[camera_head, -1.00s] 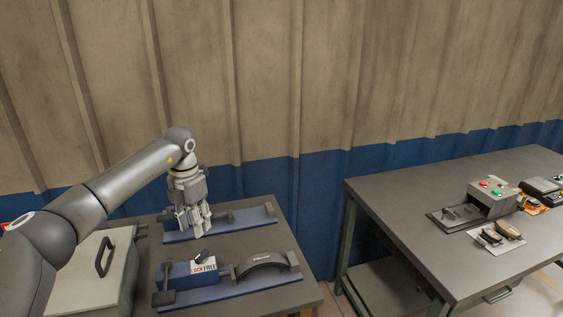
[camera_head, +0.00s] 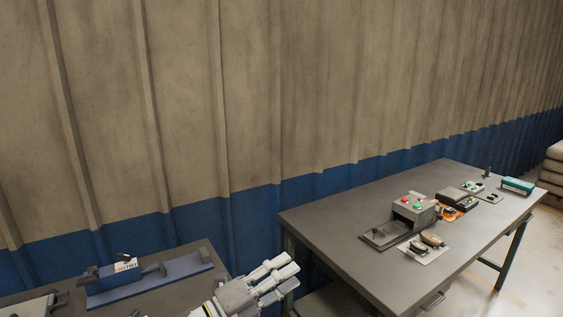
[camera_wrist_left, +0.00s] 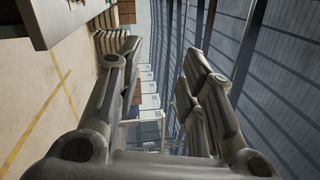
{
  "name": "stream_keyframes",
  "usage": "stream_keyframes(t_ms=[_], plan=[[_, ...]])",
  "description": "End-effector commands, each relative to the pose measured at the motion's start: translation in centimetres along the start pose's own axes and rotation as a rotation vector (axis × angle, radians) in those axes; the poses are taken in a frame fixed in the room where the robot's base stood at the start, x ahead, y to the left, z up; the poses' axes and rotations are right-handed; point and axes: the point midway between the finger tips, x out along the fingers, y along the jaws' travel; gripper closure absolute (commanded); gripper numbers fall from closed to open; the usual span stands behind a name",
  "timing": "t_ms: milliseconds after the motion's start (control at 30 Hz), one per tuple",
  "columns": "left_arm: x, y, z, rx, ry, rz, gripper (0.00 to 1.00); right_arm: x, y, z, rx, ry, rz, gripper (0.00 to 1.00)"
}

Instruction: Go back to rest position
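My left gripper (camera_head: 288,272) shows at the bottom of the head view, in front of the near table's right edge, fingers pointing right and slightly up. In the left wrist view my left gripper (camera_wrist_left: 160,55) has its two fingers well apart with nothing between them; it is open and empty. My right gripper is not in view. A blue fixture (camera_head: 150,284) with a white and red label (camera_head: 126,265) lies on the near table (camera_head: 186,300). No brake shoe shows on it.
The right table (camera_head: 345,255) bears a grey box with red and green buttons (camera_head: 414,209), dark parts on a pale sheet (camera_head: 424,254) and a green box (camera_head: 517,186). A ribbed wall (camera_head: 330,80) stands behind. A floor gap separates the tables.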

Motion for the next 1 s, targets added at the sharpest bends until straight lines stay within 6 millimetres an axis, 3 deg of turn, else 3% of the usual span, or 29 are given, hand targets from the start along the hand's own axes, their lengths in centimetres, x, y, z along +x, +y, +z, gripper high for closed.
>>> stream_keyframes(t_ms=[100,233,367,467,567,733,833,1000], plan=[[-1.8,-0.7,1.4,-0.212,-0.216,-0.078,0.64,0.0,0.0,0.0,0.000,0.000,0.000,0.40],[-5.1,0.3,3.4,-0.443,-0.460,-0.114,0.64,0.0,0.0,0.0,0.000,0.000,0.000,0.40],[-9.8,3.1,4.5,-0.677,-0.705,-0.102,0.64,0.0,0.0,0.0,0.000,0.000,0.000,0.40],[-14.0,6.1,4.3,-0.856,-0.890,-0.059,0.64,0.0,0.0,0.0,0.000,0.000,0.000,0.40],[-18.5,9.2,2.8,-1.031,-1.068,0.008,0.64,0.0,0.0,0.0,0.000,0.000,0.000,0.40],[-26.3,13.9,-2.5,-1.311,-1.344,0.177,0.64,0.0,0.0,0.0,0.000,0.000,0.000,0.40],[-30.0,15.5,-6.3,-1.442,-1.469,0.286,0.64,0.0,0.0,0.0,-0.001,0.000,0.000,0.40],[-34.6,16.4,-12.0,-1.601,-1.615,0.455,0.64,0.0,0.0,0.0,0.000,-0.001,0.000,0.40]])
